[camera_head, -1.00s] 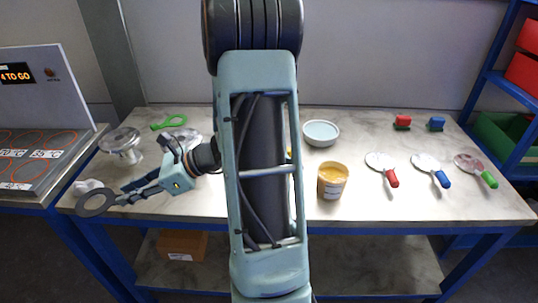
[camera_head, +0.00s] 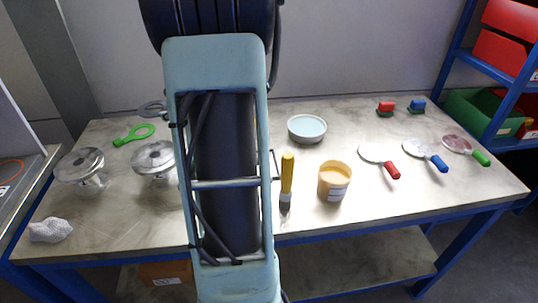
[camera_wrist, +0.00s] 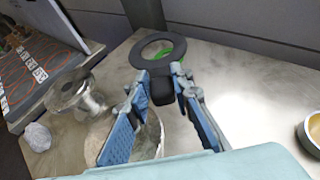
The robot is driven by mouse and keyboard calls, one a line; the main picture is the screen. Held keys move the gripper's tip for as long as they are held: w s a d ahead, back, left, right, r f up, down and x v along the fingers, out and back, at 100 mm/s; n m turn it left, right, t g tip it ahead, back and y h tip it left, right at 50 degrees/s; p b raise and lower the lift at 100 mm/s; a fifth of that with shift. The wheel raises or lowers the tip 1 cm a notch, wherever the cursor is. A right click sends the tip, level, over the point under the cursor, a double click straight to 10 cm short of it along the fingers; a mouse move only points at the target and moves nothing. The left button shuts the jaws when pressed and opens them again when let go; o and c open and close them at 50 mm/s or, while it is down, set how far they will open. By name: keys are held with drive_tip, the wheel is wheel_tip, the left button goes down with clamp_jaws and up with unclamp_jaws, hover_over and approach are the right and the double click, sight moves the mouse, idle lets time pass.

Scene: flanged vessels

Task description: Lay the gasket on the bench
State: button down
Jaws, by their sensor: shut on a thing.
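The gasket is a dark grey flat ring with a tab. In the wrist view the gasket (camera_wrist: 137,61) is held out ahead of my gripper (camera_wrist: 162,86), whose jaws are shut on its tab. A green-handled tool shows through its hole. In the head view part of the gasket (camera_head: 150,107) shows beside my arm, near the bench's back left; my gripper is hidden behind the arm there. The bench (camera_head: 105,228) has a pale stone-like top. I cannot tell how far the gasket is above it.
Two flanged metal vessels (camera_head: 82,168) (camera_head: 154,160) stand at left, with a white cloth (camera_head: 50,230) in front. The green tool (camera_head: 134,134) lies behind. A brush (camera_head: 287,180), tub (camera_head: 333,182), bowl (camera_head: 307,128) and several handled discs (camera_head: 376,152) occupy the middle and right.

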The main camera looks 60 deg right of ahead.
drive_tip(key=f+b, duration=0.2)
drive_tip(key=f, duration=0.1)
drive_tip(key=shift+w+f, duration=0.1)
drive_tip(key=shift+w, duration=0.3)
drive_tip(key=d+f, duration=0.3)
drive_tip(key=d, duration=0.1)
drive_tip(key=w+d+f, duration=0.1)
drive_tip(key=d+f, duration=0.2)
drive_tip(key=d, duration=0.1)
drive_tip(key=d+f, duration=0.3)
drive_tip(key=d, duration=0.2)
drive_tip(key=shift+w+d, duration=0.1)
drive_tip(key=shift+w, duration=0.2)
drive_tip(key=shift+d+f, duration=0.25)
drive_tip(key=shift+f, duration=0.05)
drive_tip(key=shift+d+f, duration=0.1)
drive_tip(key=shift+f, duration=1.55)
drive_tip(key=shift+f, duration=0.15)
drive_tip(key=c, duration=1.7)
unclamp_jaws()
